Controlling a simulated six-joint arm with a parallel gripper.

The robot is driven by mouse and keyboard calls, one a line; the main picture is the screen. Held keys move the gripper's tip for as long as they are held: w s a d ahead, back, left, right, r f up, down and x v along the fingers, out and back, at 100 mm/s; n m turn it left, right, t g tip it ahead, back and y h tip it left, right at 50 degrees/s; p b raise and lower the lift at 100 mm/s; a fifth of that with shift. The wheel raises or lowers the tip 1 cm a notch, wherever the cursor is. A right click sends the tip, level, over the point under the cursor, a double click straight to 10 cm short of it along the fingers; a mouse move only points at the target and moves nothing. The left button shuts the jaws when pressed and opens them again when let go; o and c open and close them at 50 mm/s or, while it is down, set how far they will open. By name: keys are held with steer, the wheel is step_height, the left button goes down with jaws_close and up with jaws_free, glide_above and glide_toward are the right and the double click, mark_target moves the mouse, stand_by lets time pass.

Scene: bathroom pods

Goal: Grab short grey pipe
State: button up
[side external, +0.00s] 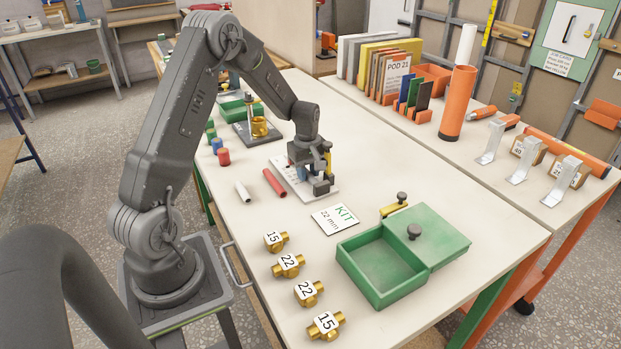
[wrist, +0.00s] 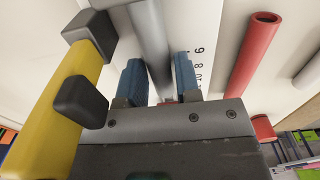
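The wrist view shows a grey pipe (wrist: 150,38) on the white ruled board (wrist: 190,20), its lower part between the two blue fingertips of my gripper (wrist: 160,82). I cannot tell whether the fingers press on it. In the side view my gripper (side external: 306,172) is low over the ruled board (side external: 283,172), hiding the grey pipe. A red pipe (side external: 274,183) lies left of the board, also in the wrist view (wrist: 250,55). A pale grey-white short pipe (side external: 242,192) lies further left; it shows at the wrist view's right edge (wrist: 309,71).
A yellow part with dark blocks (wrist: 65,95) stands close beside my fingers. Several brass valves (side external: 289,265), a KIT card (side external: 335,219) and a green box (side external: 382,268) are at the front. Coloured caps (side external: 223,157) stand left. Table around the pale pipe is clear.

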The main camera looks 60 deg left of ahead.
jaws_close()
stand_by(0.6)
